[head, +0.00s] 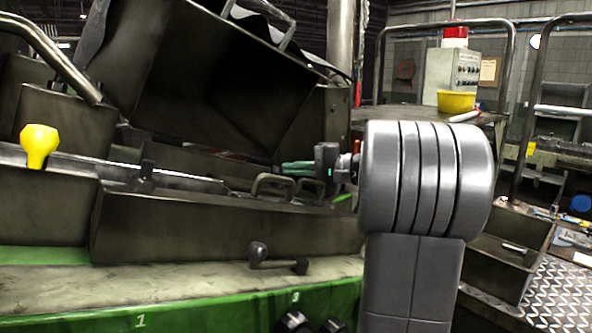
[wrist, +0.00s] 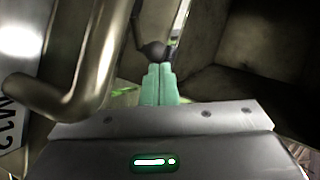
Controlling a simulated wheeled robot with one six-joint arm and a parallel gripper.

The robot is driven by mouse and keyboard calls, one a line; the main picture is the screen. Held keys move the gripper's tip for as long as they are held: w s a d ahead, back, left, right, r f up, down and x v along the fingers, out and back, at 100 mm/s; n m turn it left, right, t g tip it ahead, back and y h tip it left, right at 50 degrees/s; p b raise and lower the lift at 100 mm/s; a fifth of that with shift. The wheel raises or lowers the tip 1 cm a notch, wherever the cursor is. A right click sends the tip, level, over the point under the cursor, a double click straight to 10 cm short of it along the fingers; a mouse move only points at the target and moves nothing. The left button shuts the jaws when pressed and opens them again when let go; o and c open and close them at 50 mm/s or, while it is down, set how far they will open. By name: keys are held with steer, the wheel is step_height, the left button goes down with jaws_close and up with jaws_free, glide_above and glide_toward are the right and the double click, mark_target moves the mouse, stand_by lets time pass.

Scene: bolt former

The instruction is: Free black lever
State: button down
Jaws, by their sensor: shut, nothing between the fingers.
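My gripper (head: 284,168) reaches in from the right in the head view, its green fingers pointing left above the metal bed of the machine. In the wrist view the green fingers (wrist: 159,68) are together with nothing between them. A dark round knob on a thin rod (wrist: 155,50) shows just beyond the fingertips; I cannot tell whether they touch. In the head view a black lever (head: 146,174) stands on the bed, left of my gripper. I cannot tell which of these the wrist view shows.
A thick bent metal pipe (wrist: 95,60) is close on the left in the wrist view. In the head view, metal loop handles (head: 272,185) sit below my gripper. A large tilted cover (head: 215,75) hangs above. A yellow knob (head: 39,142) stands at the far left.

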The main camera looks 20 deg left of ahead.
steer(key=shift+a, duration=0.1)
steer(key=shift+s+a+r, duration=0.1)
steer(key=shift+a+r, duration=0.05)
steer(key=shift+a, duration=0.45)
steer(key=shift+s+a+r, duration=0.1)
steer(key=shift+a+r, duration=0.05)
steer(key=shift+a, duration=0.45)
steer(key=shift+w, duration=0.15)
